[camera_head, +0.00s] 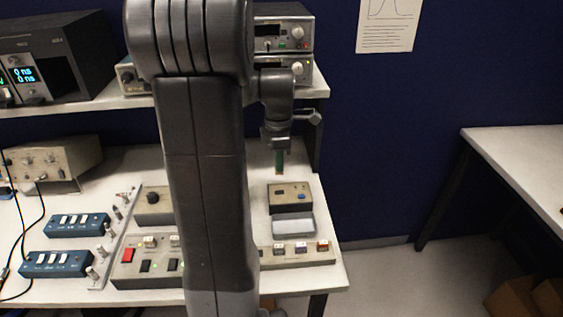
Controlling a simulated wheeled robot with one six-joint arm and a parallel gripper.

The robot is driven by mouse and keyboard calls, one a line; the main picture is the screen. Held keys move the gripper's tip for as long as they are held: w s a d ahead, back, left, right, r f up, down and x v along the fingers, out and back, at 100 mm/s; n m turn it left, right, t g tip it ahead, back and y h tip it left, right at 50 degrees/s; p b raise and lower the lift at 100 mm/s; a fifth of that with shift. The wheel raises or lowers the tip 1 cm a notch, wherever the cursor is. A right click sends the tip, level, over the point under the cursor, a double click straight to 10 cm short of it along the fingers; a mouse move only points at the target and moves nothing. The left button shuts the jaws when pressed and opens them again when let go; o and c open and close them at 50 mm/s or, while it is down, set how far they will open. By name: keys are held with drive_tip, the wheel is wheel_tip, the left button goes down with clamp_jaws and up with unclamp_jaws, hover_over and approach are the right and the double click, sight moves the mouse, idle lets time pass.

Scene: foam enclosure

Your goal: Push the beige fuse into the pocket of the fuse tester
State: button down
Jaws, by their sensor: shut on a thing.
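My gripper (279,152) points down above the back right of the bench. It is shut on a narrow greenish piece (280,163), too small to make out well. I cannot pick out the beige fuse with certainty.
A grey tilted lid or tray (293,224) lies in front of the box. A control panel (147,262) with a red button and blue switch boxes (55,264) stand to the left. My arm hides the middle of the bench. A shelf (320,84) with instruments is behind.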

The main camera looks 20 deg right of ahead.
sight(279, 174)
drive_tip(key=shift+f+b, duration=1.8)
drive_tip(key=shift+f, duration=1.15)
drive_tip(key=shift+f+b, duration=0.65)
drive_tip(key=shift+f, duration=0.95)
drive_tip(key=c, duration=1.4)
unclamp_jaws()
drive_tip(key=shift+r, duration=0.1)
wheel_tip(279, 174, up, 14)
drive_tip(key=shift+f, duration=0.15)
